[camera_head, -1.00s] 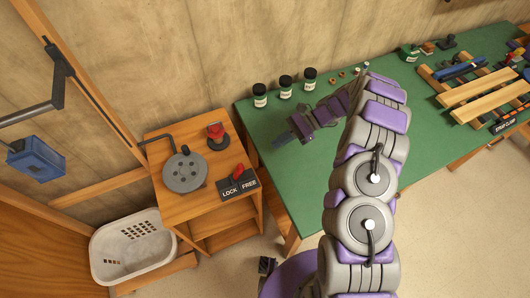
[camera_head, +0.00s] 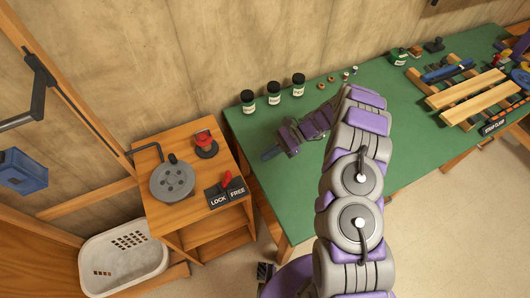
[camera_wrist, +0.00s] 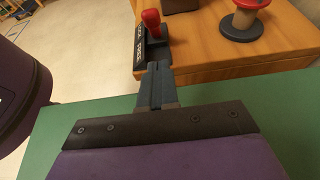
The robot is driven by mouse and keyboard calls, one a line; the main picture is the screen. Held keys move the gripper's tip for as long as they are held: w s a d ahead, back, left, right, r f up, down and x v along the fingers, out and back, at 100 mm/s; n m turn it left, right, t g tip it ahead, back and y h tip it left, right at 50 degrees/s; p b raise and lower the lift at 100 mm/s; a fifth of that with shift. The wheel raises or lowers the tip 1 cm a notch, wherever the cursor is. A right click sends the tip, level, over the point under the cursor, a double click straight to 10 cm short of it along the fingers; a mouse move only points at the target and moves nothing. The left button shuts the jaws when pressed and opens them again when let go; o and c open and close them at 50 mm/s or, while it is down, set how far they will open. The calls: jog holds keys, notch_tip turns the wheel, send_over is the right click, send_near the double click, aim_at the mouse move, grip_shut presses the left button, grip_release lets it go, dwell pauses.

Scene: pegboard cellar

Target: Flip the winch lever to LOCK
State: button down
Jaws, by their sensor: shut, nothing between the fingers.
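The winch lever (camera_head: 227,179) is a short red handle on a black plate (camera_head: 213,203) lettered LOCK on the left and FREE on the right. It stands at the front right of the wooden cabinet top, its tip leaning slightly toward FREE. In the wrist view the red lever (camera_wrist: 151,22) stands just beyond my fingertips. My gripper (camera_head: 268,154) is shut and empty, over the left end of the green bench, right of the lever and apart from it. In the wrist view its closed fingers (camera_wrist: 154,70) overlap the near end of the plate in the picture.
A grey winch drum (camera_head: 171,181) with a crank and a red knob on a dark base (camera_head: 205,143) share the cabinet top (camera_head: 190,218). Several jars (camera_head: 273,94) stand at the back of the green bench (camera_head: 250,130). A white basket (camera_head: 125,262) stands lower left.

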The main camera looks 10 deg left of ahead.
aim_at(226, 180)
jog(key=s+a, duration=0.1)
jog(key=a, duration=0.2)
jog(key=s+a+b, duration=0.1)
jog(key=s+a, duration=0.1)
jog(key=s+a+f+b, duration=0.1)
jog(key=a, duration=0.2)
jog(key=shift+s+a+f, duration=0.1)
jog(key=shift+s+a, duration=0.2)
jog(key=shift+s, duration=0.15)
jog(key=shift+d+r, duration=0.2)
jog(key=shift+r, duration=0.1)
jog(key=shift+a, duration=0.1)
